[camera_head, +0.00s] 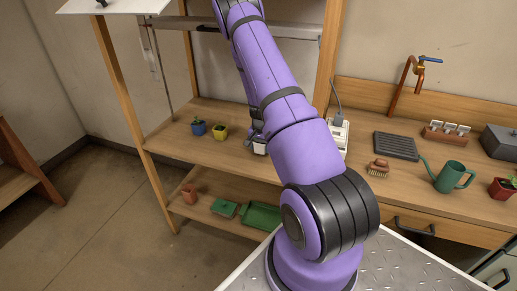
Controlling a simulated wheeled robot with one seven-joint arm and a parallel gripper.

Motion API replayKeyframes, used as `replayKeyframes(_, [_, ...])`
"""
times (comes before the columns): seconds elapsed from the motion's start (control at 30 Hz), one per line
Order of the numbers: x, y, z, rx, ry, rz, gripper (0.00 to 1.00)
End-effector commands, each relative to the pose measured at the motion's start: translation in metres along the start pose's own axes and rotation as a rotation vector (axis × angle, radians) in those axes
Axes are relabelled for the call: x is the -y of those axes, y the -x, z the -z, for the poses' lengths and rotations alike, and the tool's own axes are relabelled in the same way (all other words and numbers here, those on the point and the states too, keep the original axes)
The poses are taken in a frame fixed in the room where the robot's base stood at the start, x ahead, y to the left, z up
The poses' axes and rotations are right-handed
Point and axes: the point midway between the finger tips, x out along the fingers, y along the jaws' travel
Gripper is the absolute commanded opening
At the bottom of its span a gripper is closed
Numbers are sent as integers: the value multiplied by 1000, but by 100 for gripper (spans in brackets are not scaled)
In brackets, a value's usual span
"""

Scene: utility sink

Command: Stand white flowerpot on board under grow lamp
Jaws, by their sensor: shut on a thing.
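My gripper (258,143) is mostly hidden behind my purple arm, low over the wooden board (178,149). It is shut on a small whitish thing, seemingly the white flowerpot (260,149), of which only a sliver shows. I cannot tell whether the pot touches the board. The grow lamp (285,30) is a long grey bar hanging across above the board, partly behind my arm. A blue pot (198,127) and a yellow pot (220,132), each with a small plant, stand on the board left of my gripper.
A white device with a cable (341,133) stands right of my arm. Further right are a black drying tray (396,146), a brush (378,168), a green watering can (454,176) and a red pot (502,188). A lower shelf (208,212) holds a terracotta pot (189,194) and green containers (262,218).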

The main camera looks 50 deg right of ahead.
Motion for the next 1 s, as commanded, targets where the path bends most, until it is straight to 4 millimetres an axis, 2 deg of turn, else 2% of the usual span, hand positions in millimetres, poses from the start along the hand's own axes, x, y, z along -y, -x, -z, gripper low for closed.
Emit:
replayKeyframes(0.1, [0, -17, -2, 1, -2, -2, 36])
replayKeyframes(0.17, [1, -22, -2, 1, -3, -1, 36])
replayKeyframes(0.53, [1, -26, -3, 0, -2, 0, 36])
replayKeyframes(0.57, [1, -26, -3, 0, -2, 0, 64])
replayKeyframes(0.67, [1, -26, -3, 0, -2, 0, 87])
replayKeyframes(1.0, [2, -22, -2, -1, -2, 0, 88])
